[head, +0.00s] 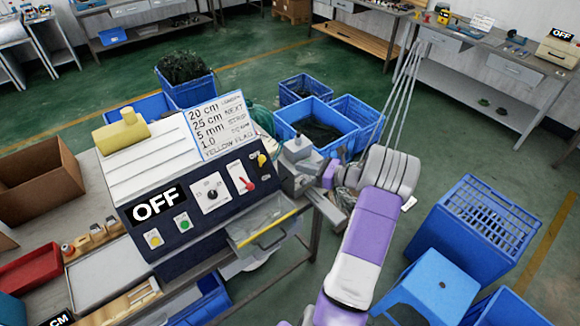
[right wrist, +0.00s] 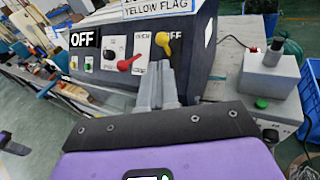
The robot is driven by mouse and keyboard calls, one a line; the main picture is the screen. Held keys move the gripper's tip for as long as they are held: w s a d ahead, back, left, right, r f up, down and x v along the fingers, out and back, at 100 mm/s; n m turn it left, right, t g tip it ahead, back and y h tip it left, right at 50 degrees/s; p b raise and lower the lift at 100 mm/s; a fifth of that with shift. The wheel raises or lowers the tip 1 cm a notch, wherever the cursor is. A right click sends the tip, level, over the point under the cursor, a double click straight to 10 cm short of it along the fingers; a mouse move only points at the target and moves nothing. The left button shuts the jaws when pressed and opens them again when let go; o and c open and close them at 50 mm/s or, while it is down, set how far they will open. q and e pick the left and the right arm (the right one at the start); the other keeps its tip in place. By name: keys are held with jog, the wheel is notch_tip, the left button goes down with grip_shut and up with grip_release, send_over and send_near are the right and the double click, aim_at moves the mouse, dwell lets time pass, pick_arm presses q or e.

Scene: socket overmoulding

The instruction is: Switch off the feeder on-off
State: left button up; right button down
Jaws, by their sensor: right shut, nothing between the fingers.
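The machine's dark front panel (head: 170,235) carries an OFF sign (head: 156,205), a black dial (head: 212,194), a red-handled switch (head: 245,183) and a yellow-handled switch (head: 262,160). The red switch (right wrist: 128,63) and yellow switch (right wrist: 163,43) also show in the right wrist view. Their small labels are too blurred to read, so I cannot tell which is the feeder on-off. My right gripper (right wrist: 157,85) is shut and empty, its fingertips pointing at the panel just below the yellow switch, apparently apart from it. My left gripper is out of view.
A grey box with an upright cylinder and green button (right wrist: 270,75) stands right of the machine, close to my right gripper. A clear tray with a yellow edge (head: 268,229) juts below the panel. Blue crates (head: 318,112) stand behind; a blue stool (head: 430,283) stands at right.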

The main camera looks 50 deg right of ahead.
jog(key=shift+r+v, duration=0.15)
jog(key=shift+v, duration=0.7)
jog(key=shift+r+v, duration=0.2)
jog(key=shift+v, duration=0.65)
